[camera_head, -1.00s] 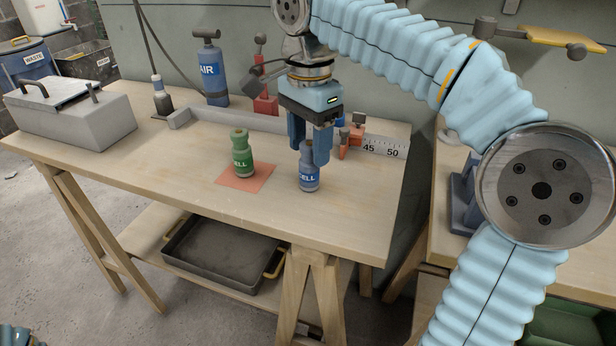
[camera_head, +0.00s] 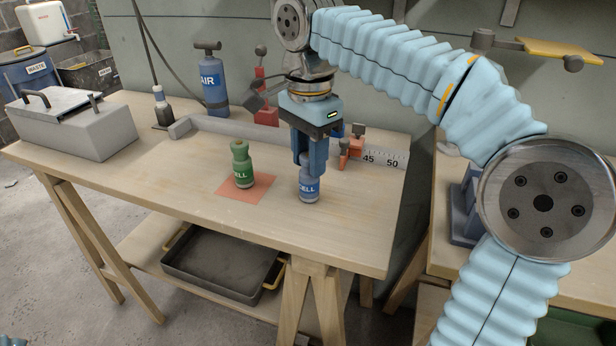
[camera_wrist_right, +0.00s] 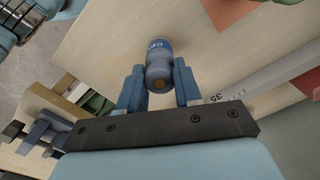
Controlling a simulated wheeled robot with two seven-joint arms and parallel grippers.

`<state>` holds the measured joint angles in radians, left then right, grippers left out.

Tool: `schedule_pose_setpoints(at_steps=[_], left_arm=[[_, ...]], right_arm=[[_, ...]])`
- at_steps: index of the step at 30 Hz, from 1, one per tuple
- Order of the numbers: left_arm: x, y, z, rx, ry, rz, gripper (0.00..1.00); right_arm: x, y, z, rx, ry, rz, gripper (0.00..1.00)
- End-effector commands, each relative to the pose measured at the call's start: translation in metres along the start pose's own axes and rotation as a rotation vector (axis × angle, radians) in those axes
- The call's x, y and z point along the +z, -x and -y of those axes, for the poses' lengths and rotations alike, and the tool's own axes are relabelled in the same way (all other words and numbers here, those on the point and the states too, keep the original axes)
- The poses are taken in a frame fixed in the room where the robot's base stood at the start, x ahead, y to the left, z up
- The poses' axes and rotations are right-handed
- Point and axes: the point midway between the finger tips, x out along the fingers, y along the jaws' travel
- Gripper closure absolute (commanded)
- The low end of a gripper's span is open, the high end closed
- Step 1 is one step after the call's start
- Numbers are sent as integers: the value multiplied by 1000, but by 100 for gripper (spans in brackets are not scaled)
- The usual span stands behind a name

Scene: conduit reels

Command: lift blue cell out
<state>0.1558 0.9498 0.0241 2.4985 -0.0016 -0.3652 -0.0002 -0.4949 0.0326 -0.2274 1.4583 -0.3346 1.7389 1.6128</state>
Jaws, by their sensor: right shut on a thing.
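The blue cell (camera_head: 309,190) is a small blue bottle shape with a white "CELL" label. It stands upright on the wooden bench, right of the green cell. My right gripper (camera_head: 310,168) points down and is shut on its upper part, which the fingers partly hide. In the right wrist view, the blue cell (camera_wrist_right: 159,68) sits between the two blue fingers (camera_wrist_right: 159,88). The green cell (camera_head: 241,165) stands upright on a red square mat (camera_head: 263,192). My left gripper is not in view.
A blue "AIR" bottle (camera_head: 213,82), a red clamp-like tool (camera_head: 266,115) and a grey lidded box (camera_head: 75,125) stand toward the back and left. The bench front is clear.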

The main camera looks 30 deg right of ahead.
Motion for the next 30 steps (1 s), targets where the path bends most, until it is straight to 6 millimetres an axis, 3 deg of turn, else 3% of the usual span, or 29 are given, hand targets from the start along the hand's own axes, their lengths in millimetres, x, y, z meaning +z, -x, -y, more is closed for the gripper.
schedule_pose_setpoints(at_steps=[30], left_arm=[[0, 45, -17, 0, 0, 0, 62]], right_arm=[[0, 52, 0, -3, -1, 0, 88]])
